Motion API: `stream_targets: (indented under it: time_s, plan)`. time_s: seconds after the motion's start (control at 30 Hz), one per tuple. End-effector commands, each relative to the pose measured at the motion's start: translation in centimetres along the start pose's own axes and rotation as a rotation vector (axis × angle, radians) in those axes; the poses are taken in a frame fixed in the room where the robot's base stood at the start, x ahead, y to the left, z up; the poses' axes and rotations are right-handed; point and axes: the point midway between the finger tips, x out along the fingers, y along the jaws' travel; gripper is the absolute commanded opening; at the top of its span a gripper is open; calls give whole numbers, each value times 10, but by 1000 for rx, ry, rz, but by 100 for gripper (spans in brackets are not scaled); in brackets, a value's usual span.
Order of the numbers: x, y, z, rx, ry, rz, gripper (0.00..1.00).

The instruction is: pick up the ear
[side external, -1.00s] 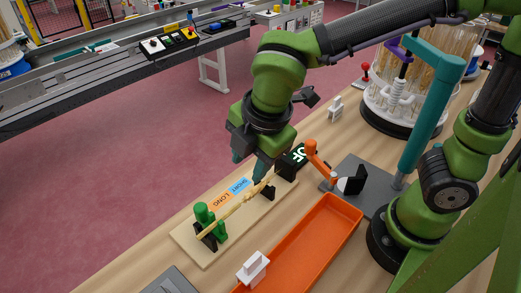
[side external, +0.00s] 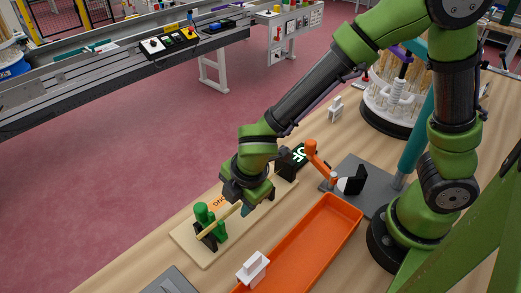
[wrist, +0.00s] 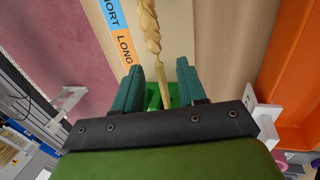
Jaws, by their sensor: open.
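The wheat ear is pale yellow. In the wrist view the ear (wrist: 148,28) runs from the top edge down, its thin stalk passing between my two teal fingers. In the side view only part of the ear (side external: 221,219) shows, between the green holder (side external: 203,215) and my gripper (side external: 247,207); the rest is hidden behind my gripper. My gripper is open, low over the beige board (side external: 189,242), with its fingers on either side of the stalk. I cannot tell whether either finger touches it.
An orange tray (side external: 349,211) lies beside the board, with a white block (side external: 253,268) at its near end. The board carries a blue and orange length label (wrist: 122,42).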

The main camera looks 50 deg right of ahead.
Motion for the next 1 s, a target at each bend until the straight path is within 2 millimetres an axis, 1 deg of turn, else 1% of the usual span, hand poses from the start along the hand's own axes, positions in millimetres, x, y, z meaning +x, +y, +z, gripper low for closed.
stream_targets:
  time_s: [0.1,0.27,0.37,0.53,0.9,1.0]
  plan:
    - [5,0,0,2,0,0,41]
    - [5,0,0,2,1,1,41]
    - [4,0,0,2,1,1,27]
    - [4,0,0,2,0,1,1]
    - [4,0,0,2,1,1,0]
    - [-2,3,0,2,2,4,0]
